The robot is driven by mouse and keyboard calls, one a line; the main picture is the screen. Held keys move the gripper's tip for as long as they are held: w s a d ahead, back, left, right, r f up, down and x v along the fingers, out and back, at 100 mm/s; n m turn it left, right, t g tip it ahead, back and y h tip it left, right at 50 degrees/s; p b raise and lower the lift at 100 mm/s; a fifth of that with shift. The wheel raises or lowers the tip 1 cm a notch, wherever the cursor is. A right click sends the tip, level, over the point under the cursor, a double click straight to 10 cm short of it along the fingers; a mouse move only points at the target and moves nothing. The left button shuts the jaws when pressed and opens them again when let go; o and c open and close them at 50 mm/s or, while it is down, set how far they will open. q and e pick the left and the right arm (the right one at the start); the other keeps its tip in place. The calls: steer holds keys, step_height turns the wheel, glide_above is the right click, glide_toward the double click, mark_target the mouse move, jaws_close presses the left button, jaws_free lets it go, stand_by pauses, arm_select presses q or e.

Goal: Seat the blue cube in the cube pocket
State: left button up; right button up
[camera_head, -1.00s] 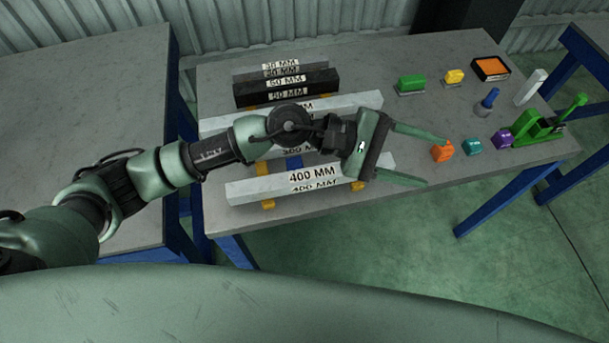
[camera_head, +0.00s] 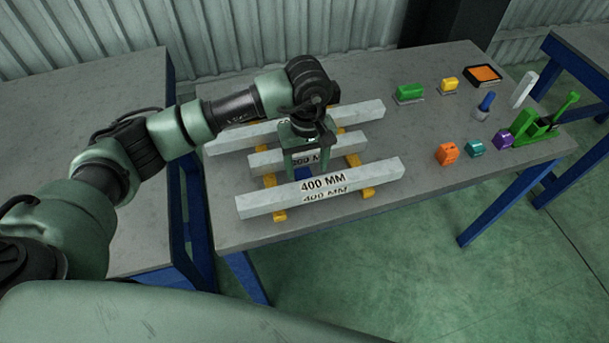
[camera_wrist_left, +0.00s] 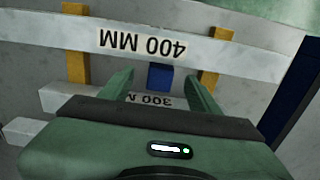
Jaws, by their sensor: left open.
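A blue cube (camera_wrist_left: 160,77) shows in the left wrist view beside the 400 MM bar, between my two fingers in the picture. In the head view only a small blue patch of it (camera_head: 302,174) shows, between the 300 MM and 400 MM bars. My left gripper (camera_head: 306,170) points down over the bars with its fingers apart, around or just above the cube. I cannot tell whether they touch it. I cannot make out the cube pocket in these frames. My right gripper is not in view.
The light grey 400 MM bar (camera_head: 325,190) and a shorter bar (camera_head: 265,160) lie across yellow supports (camera_head: 367,192). Orange (camera_head: 447,153), teal (camera_head: 475,148) and purple (camera_head: 502,140) blocks and a green clamp-like tool (camera_head: 540,127) stand on the right. Bare table lies between.

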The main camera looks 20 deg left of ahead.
mark_target(306, 176)
arm_select(q)
steer(key=shift+s+f+p, duration=0.15)
steer(key=shift+f+p, duration=0.5)
steer(key=shift+f, duration=1.6)
jaws_close()
steer(key=shift+r, duration=0.1)
